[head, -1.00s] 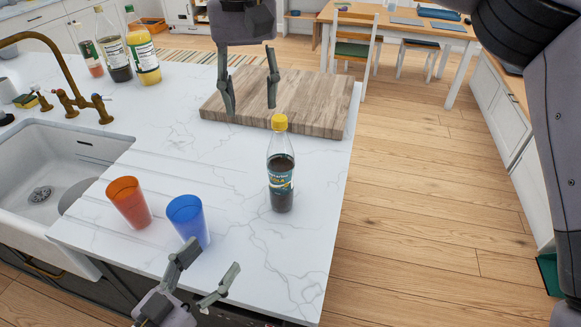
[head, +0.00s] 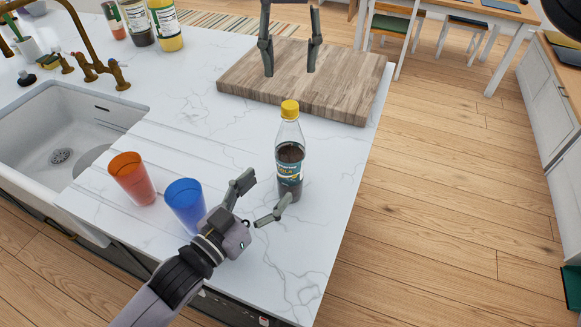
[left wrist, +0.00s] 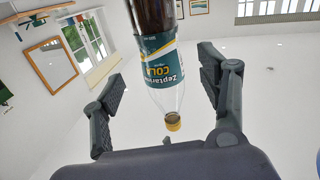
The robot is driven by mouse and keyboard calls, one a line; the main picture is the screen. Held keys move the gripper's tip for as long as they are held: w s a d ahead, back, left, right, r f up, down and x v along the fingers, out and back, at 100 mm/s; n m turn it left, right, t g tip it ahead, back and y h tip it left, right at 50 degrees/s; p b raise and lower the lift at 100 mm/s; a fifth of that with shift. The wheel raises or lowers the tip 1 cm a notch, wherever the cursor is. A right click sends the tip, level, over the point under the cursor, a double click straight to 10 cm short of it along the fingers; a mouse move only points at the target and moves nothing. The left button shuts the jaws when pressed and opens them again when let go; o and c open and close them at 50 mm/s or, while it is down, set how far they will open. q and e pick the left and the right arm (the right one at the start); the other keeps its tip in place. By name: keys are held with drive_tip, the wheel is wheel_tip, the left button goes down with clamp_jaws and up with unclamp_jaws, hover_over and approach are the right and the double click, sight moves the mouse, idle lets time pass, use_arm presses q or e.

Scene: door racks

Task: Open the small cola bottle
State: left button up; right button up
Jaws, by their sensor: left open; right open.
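The small cola bottle (head: 290,157) stands upright on the white counter, with a yellow cap (head: 290,109) on it and dark liquid inside. My left gripper (head: 262,201) is open, just to the lower left of the bottle in the head view, with its fingers pointing towards it. In the left wrist view the bottle (left wrist: 163,60) appears upside down between the two open fingers, and neither finger seems to touch it. My right gripper (head: 290,62) is open and empty above the wooden board, behind the bottle.
A blue cup (head: 186,204) stands close beside my left gripper, with an orange cup (head: 132,178) left of it. The wooden board (head: 345,98) lies behind the bottle. The sink (head: 75,110) is at the left. The counter's right edge is near the bottle.

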sight(283, 173)
use_arm(q)
drive_tip(key=x, duration=0.9)
drive_tip(key=shift+s, duration=0.1)
drive_tip(key=shift+c, duration=0.2)
clamp_jaws()
idle(0.5)
